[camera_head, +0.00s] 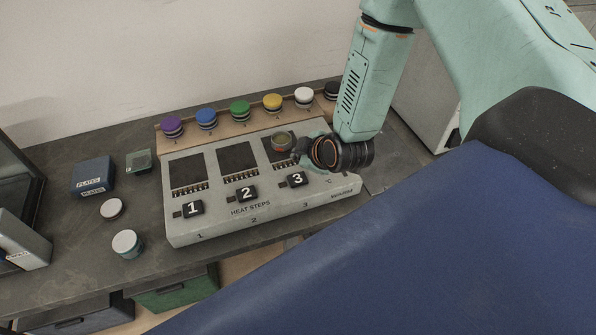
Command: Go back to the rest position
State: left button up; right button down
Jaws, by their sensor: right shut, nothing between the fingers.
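My right arm comes in from the upper right, and its gripper (304,149) is over the right part of the grey heat-step unit (250,212). The gripper is shut and empty. It is close to a small round dish (282,141) on the dark plate of place 3; I cannot tell whether they touch. The unit has dark plates at places 1 (188,170) and 2 (237,158), both bare. Part of place 3 is hidden behind the gripper and wrist. My left gripper is not in view.
A wooden rack (222,122) behind the unit holds several jars with coloured lids. A blue plates box (93,175), a small greenish block (139,161) and two white-lidded jars (111,209) (127,243) stand left on the dark worktop. A green drawer (175,291) is below.

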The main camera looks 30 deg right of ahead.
dwell(0.4)
jog(key=shift+s+f+m, duration=0.1)
jog(key=shift+m, duration=0.4)
jog(key=s+f+m, duration=0.1)
jog(key=s+a+f+m+g, duration=0.1)
jog(key=s, duration=0.1)
jog(key=s+f+m+b, duration=0.1)
jog(key=m, duration=0.1)
jog(key=shift+s+a+g, duration=0.2)
jog(key=shift+a+g, duration=0.1)
jog(key=shift+a, duration=0.05)
jog(key=s+a+f+m+g+b, duration=0.2)
jog(key=s+a+f+g+b, duration=0.1)
jog(key=s+f+b, duration=0.7)
jog(key=s+a+f+m+g+b, duration=0.2)
jog(key=s+f+b, duration=0.7)
jog(key=s+f, duration=0.7)
jog(key=a+g, duration=0.1)
jog(key=g, duration=0.1)
jog(key=shift+g+b, duration=0.3)
jog(key=shift+b, duration=0.05)
jog(key=shift+a, duration=0.15)
